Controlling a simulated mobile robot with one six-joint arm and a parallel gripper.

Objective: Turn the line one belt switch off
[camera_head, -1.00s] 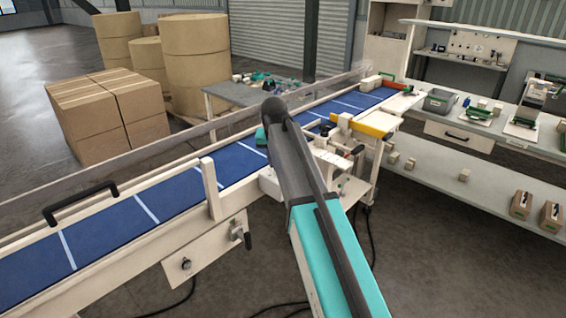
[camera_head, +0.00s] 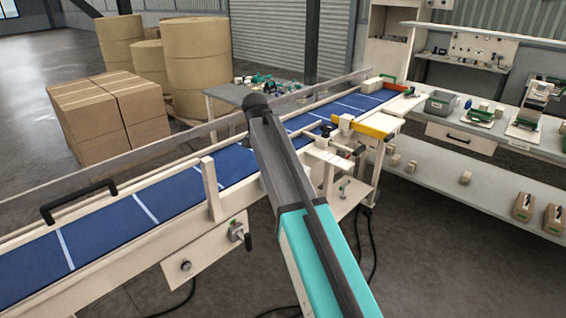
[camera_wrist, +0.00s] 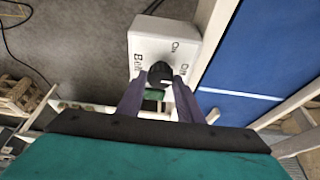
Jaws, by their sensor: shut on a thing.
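In the wrist view a white switch box (camera_wrist: 172,38) stands beside the belt, with the word Belt on its left and two short labels, seemingly On and Off, on its right. A round black knob (camera_wrist: 160,72) sits on its face. My gripper (camera_wrist: 160,82) has its two grey fingers on either side of the knob and is shut on it. The way the knob points cannot be made out. In the head view my arm covers the box and my gripper.
The blue conveyor belt (camera_head: 178,201) runs along the right in the wrist view. In the head view a crank handle (camera_head: 240,235) sits on the conveyor's front side. A white stand (camera_head: 345,185) is right of my arm. Open floor lies in front.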

